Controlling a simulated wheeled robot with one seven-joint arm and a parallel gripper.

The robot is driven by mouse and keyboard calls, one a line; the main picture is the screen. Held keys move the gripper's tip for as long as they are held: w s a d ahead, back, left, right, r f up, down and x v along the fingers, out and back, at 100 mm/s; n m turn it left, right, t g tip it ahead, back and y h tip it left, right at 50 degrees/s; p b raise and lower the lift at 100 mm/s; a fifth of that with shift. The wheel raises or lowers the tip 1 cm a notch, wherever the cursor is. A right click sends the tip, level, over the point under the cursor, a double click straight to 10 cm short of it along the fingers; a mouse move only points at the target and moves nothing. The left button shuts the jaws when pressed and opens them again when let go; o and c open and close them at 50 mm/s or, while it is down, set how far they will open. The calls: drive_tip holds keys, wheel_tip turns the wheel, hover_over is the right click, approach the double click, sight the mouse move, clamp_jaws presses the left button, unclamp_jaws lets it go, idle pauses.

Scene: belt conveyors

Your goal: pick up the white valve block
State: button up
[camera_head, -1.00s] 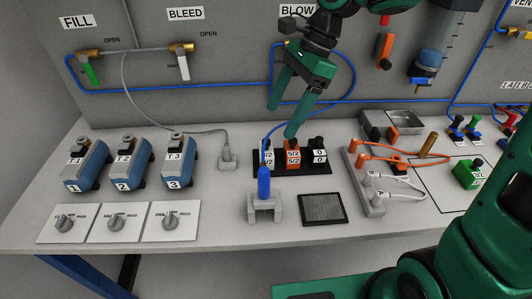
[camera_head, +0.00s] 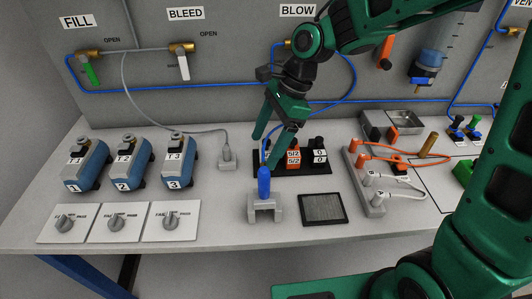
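A black tray (camera_head: 318,170) on the bench holds a row of small valve blocks. The leftmost block, with a white label, is mostly hidden behind my gripper's fingers, and its body colour is hard to tell. An orange block (camera_head: 293,158) labelled 5/2 is in the middle and a black block (camera_head: 319,156) labelled 0 is at the right. No other clearly white valve block shows. My gripper (camera_head: 266,153) is open, pointing down over the left end of the tray, its fingers apart around the leftmost block's place in the picture. I cannot tell whether it touches anything.
A blue-handled tool (camera_head: 264,184) stands upright in a grey holder (camera_head: 265,209) in front of the tray. A dark mesh pad (camera_head: 323,208) lies to its right. A grey socket (camera_head: 227,155) with a cable is left of the tray. Orange and white leads (camera_head: 400,152) lie at the right.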

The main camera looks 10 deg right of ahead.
sight(265, 140)
drive_tip(key=c, duration=1.2)
drive_tip(key=shift+r, duration=0.1)
drive_tip(key=shift+c, duration=0.2)
wheel_tip(265, 140, up, 10)
drive_tip(key=shift+f, duration=0.1)
drive_tip(key=shift+a, duration=0.15)
